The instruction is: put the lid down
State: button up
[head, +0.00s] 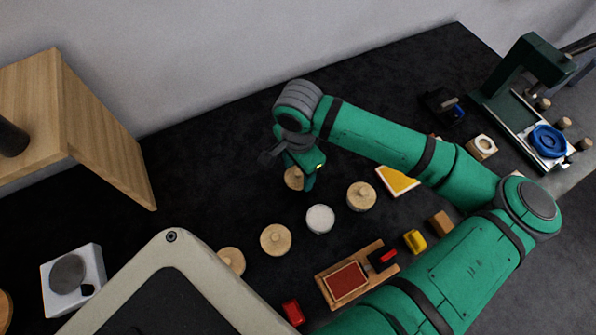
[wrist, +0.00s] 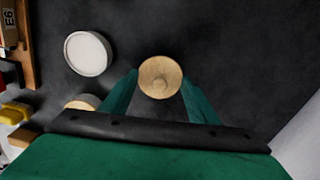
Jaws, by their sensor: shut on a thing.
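My gripper (head: 304,171) is shut on a round, pale wooden lid with a small knob (head: 293,179). My gripper hides part of the lid in the head view. I cannot tell whether the lid's underside touches the black table or hangs just above it. A white round piece (head: 320,219) stands to the lower right of the held lid, apart from it; it also shows in the wrist view (wrist: 88,54).
Similar knobbed wooden rounds (head: 361,196), (head: 276,240) and (head: 231,260) stand in a row with the white piece. A wooden tray with a red pad (head: 346,281) lies in front. A wooden stand (head: 105,135) is at left. The table (head: 220,140) behind my gripper is clear.

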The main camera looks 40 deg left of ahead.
aim_at(298, 172)
jog(key=shift+f, duration=0.65)
jog(key=shift+s+a+f, duration=0.1)
jog(key=shift+f, duration=0.25)
jog(key=shift+d, duration=0.2)
jog(key=o, duration=1)
jog(key=shift+f, duration=0.15)
jog(key=shift+a, duration=0.1)
notch_tip(298, 172, up, 12)
jog(key=shift+r, duration=0.15)
